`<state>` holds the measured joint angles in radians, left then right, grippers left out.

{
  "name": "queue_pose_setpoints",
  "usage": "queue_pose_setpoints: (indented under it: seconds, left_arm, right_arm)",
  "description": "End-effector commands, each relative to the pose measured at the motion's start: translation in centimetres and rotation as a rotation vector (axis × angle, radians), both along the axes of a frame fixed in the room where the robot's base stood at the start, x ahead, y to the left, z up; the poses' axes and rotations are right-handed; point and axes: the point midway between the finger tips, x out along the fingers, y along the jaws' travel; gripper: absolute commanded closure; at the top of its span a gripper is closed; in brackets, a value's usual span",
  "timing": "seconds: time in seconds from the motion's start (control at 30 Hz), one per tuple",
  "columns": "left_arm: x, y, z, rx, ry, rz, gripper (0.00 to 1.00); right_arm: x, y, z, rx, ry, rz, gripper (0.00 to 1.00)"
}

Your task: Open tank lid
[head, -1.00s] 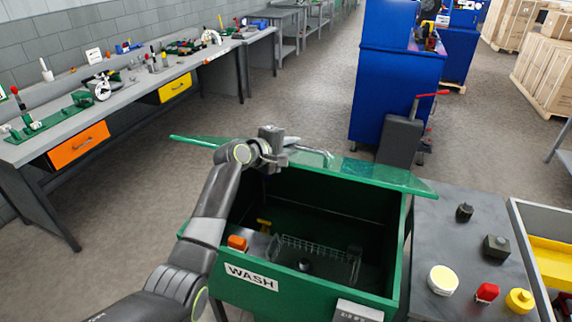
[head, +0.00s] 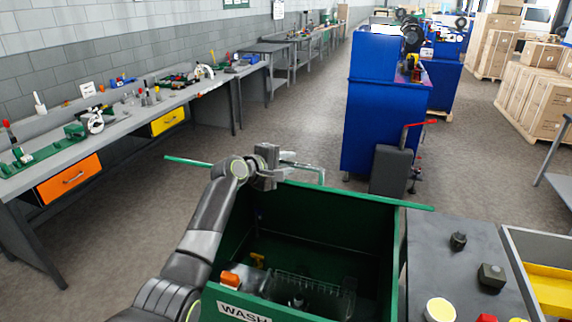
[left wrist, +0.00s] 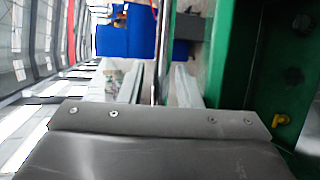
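The green wash tank (head: 380,235) stands in front of me in the head view, its top uncovered. Its green lid (head: 385,203) is raised at the far side and shows almost edge-on as a thin strip. A metal bar handle (head: 308,166) is on the lid. My left gripper (head: 284,160) is at the handle's left part. In the left wrist view a thin metal bar (left wrist: 159,55) runs up from the gripper; whether the fingers are closed on it is unclear. The tank wall (left wrist: 230,60) is at right. My right gripper is out of view.
A grey side table (head: 440,265) with knobs stands at right. Behind are a blue cabinet (head: 385,120) and, at left, a long workbench (head: 130,125).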

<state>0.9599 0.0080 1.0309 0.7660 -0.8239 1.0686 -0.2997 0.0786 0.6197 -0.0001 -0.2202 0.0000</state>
Motion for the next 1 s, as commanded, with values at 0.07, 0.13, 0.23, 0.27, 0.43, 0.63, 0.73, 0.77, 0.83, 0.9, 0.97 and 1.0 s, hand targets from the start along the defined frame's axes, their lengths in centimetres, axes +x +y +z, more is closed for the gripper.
queue_pose_setpoints:
  seconds: [0.07,0.13,0.23,0.27,0.43,0.63,0.73,0.77,0.83,0.9,0.97,1.0]
  left_arm:
    - [0.0,0.0,0.0,0.001,0.001,0.000,0.64]
    - [0.0,0.0,-0.1,0.001,0.002,0.000,0.64]
    - [0.0,0.0,-0.1,0.001,0.002,0.000,0.64]
    - [0.0,0.0,-0.1,0.001,0.003,0.000,0.64]
    - [-0.4,0.4,0.0,0.000,0.001,0.000,0.64]
    - [-1.9,1.8,0.5,0.000,0.000,0.001,0.64]
    - [-2.8,2.6,0.9,0.002,-0.001,0.001,0.64]
    - [-3.1,2.9,1.0,0.000,-0.001,0.001,0.64]
    - [-3.8,3.5,1.2,0.001,-0.001,0.001,0.64]
    - [-4.5,4.1,1.5,0.002,-0.001,0.001,0.64]
    - [-5.2,4.7,1.8,0.001,-0.001,0.002,0.64]
    - [-5.6,5.1,2.0,0.001,-0.002,0.001,0.64]
  right_arm:
    - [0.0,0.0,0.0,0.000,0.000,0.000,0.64]
    - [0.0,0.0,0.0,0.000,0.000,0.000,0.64]
    - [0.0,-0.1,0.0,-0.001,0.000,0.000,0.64]
    - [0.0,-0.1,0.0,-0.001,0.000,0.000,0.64]
    - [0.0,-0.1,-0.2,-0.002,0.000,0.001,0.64]
    - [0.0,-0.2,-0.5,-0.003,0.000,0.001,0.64]
    - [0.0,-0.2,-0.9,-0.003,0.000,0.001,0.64]
    - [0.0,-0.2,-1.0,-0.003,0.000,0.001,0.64]
    - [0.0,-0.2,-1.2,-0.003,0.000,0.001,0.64]
    - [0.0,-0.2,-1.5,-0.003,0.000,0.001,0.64]
    - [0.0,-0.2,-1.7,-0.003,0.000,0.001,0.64]
    - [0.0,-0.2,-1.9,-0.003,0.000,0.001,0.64]
